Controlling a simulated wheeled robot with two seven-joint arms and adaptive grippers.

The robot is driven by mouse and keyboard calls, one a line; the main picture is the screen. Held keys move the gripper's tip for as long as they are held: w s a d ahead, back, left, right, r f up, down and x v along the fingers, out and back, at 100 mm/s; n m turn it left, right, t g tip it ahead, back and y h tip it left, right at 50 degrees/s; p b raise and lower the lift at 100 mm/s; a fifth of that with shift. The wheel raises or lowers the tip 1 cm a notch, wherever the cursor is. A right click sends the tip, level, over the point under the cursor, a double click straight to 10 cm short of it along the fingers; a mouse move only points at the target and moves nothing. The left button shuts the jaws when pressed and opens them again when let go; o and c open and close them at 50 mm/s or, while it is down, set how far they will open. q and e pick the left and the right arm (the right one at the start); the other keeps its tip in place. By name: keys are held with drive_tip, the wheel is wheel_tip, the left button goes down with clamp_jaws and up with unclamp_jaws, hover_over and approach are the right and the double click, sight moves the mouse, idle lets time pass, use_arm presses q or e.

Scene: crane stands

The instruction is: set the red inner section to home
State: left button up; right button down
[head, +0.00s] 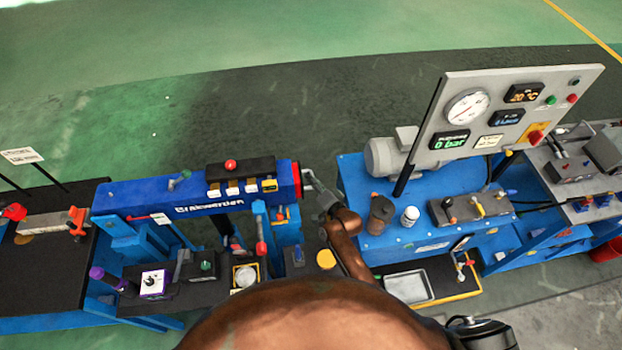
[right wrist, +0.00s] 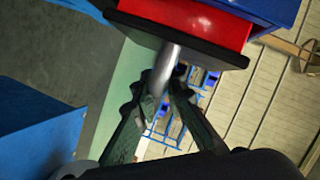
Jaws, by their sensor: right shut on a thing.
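The red inner section (head: 297,181) shows as a short red band at the right end of the blue crane boom (head: 225,190). In the right wrist view the red section (right wrist: 190,22) sits close against the blue boom, with a dark plate (right wrist: 180,42) on its end. A bare metal rod (right wrist: 165,68) sticks out from that plate. My right gripper (head: 313,188) is at this end of the boom, and its fingers (right wrist: 158,88) are shut on the rod. The rod's far tip is partly hidden between the fingers. My left gripper is not in view.
Right of the boom stands a blue bench (head: 430,232) with a gauge panel (head: 497,112) reading 0 bar. Green floor behind is clear.

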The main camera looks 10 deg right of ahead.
drive_tip(key=c, duration=2)
unclamp_jaws()
drive_tip(key=shift+a, duration=0.4)
drive_tip(key=shift+o, duration=0.2)
drive_tip(key=shift+s+d, duration=0.1)
drive_tip(key=shift+d, duration=0.1)
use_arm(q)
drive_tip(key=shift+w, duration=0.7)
use_arm(e)
drive_tip(key=v, duration=1.2)
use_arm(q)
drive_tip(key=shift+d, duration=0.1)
use_arm(e)
drive_tip(key=shift+f, duration=0.15)
